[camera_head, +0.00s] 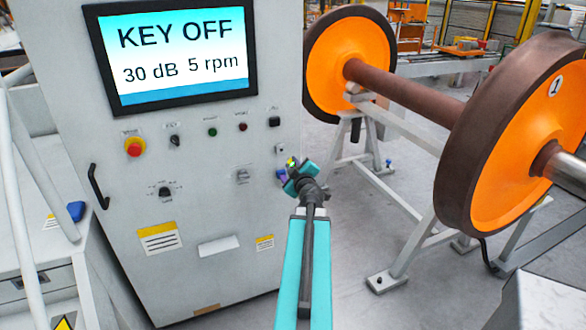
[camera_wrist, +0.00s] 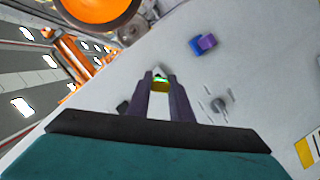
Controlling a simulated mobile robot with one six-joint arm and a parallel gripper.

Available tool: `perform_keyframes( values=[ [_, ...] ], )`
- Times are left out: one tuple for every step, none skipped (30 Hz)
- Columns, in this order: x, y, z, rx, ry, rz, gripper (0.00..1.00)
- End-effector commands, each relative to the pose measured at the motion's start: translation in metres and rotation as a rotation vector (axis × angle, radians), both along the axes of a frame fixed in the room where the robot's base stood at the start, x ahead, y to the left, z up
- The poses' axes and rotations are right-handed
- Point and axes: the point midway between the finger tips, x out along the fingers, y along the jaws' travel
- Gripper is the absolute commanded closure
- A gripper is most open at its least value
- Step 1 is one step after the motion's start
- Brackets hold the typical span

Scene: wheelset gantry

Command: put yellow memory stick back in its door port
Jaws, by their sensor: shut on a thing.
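My gripper (camera_wrist: 160,88) is shut on the yellow memory stick (camera_wrist: 160,86), which sits between the two dark purple fingertips. A green part and a pale tip show at its far end, pointing away from me. In the head view my gripper (camera_head: 293,166) is in front of the cabinet door's right edge, with a bit of yellow (camera_head: 291,161) at its tip. The white cabinet door (camera_head: 215,210) fills much of both views. A small blue and purple block (camera_wrist: 203,43) sits on it, apart from the stick. I cannot make out the port, or whether the stick touches the door.
A screen (camera_head: 180,52) reads KEY OFF, above a red emergency button (camera_head: 134,147) and several knobs. A black door handle (camera_head: 98,186) is at left. An orange wheelset (camera_head: 515,130) on a grey stand is at right, with open floor between it and the cabinet.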

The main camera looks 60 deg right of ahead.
Motion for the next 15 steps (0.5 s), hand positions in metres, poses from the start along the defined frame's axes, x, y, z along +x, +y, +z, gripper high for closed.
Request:
perform_keyframes(
  values=[
    [0.004, -0.004, 0.0, 0.0, 0.0, 0.001, 1.0],
    [0.006, -0.005, 0.0, 0.0, 0.001, 0.002, 1.0],
    [0.008, -0.006, 0.0, 0.0, 0.0, 0.001, 1.0],
    [0.01, -0.008, 0.0, 0.0, 0.0, 0.001, 1.0],
    [0.011, -0.009, 0.0, 0.0, 0.001, 0.002, 1.0],
    [0.013, -0.01, 0.0, -0.001, 0.0, 0.001, 1.0],
    [0.015, -0.012, 0.0, -0.001, 0.0, 0.001, 1.0],
    [0.016, -0.013, 0.0, 0.0, -0.001, 0.001, 1.0],
    [0.018, -0.015, 0.0, 0.0, -0.001, 0.001, 1.0],
    [0.02, -0.016, 0.0, -0.001, -0.001, 0.0, 1.0],
    [0.022, -0.017, 0.001, -0.001, -0.001, 0.0, 1.0],
    [0.024, -0.018, 0.001, -0.002, 0.0, 0.0, 1.0],
    [0.025, -0.02, 0.001, -0.002, 0.0, 0.0, 1.0],
    [0.027, -0.021, 0.0, -0.001, -0.001, 0.0, 1.0],
    [0.029, -0.022, 0.0, 0.0, -0.001, 0.001, 1.0]
  ],
)
